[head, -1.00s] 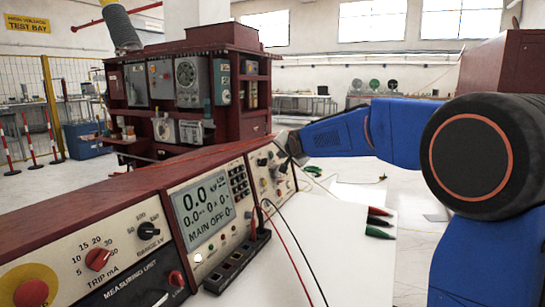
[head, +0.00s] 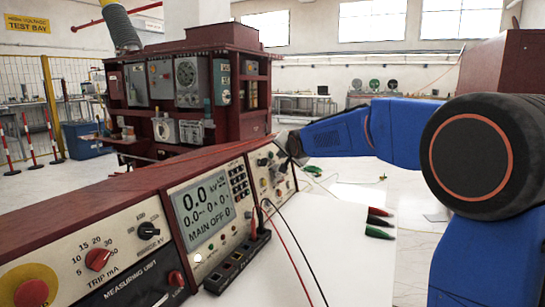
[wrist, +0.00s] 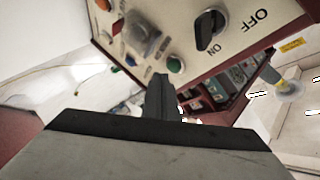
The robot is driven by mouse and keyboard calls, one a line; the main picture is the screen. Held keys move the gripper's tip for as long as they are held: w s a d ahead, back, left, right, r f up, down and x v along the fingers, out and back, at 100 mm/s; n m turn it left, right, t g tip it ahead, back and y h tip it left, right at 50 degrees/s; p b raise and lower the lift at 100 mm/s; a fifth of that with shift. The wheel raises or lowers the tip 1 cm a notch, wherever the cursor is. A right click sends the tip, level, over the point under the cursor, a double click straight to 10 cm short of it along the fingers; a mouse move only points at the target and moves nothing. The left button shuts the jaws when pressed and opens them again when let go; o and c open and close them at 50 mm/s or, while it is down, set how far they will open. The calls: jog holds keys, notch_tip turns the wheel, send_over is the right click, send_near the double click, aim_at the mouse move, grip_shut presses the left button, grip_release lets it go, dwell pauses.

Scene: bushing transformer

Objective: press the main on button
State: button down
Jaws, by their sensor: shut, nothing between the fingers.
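The red-topped control console shows in the head view, and its display (head: 204,208) reads "MAIN OFF". The far end of its face (head: 270,183) carries buttons and knobs. My gripper (head: 292,146) is at that far end. In the wrist view my gripper (wrist: 161,88) is shut and empty, its dark fingertips just short of the panel face in the picture. No label naming the main on button is readable.
Red and black leads (head: 290,245) run from the console's front across the white tabletop (head: 345,240). Red, black and green clips (head: 379,222) lie on it. A large red cabinet (head: 190,85) stands behind the console. A red emergency knob (head: 31,292) is at near left.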

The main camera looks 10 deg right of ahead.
jog(key=shift+a, duration=0.1)
dwell(0.7)
jog(key=shift+w+a+f, duration=0.1)
jog(key=shift+w+a, duration=0.15)
jog(key=shift+w+a+f, duration=0.1)
jog(key=shift+w+a, duration=0.15)
jog(key=shift+a, duration=0.1)
dwell(1.0)
jog(key=shift+s+d+r, duration=0.2)
jog(key=shift+s+d, duration=0.3)
jog(key=shift+d, duration=0.2)
jog(key=shift+d, duration=0.1)
jog(key=s+d, duration=0.1)
jog(key=d, duration=0.1)
jog(key=s+d+r, duration=0.1)
jog(key=s, duration=0.1)
jog(key=shift+d+r, duration=0.1)
jog(key=shift+d, duration=0.25)
dwell(0.4)
dwell(1.1)
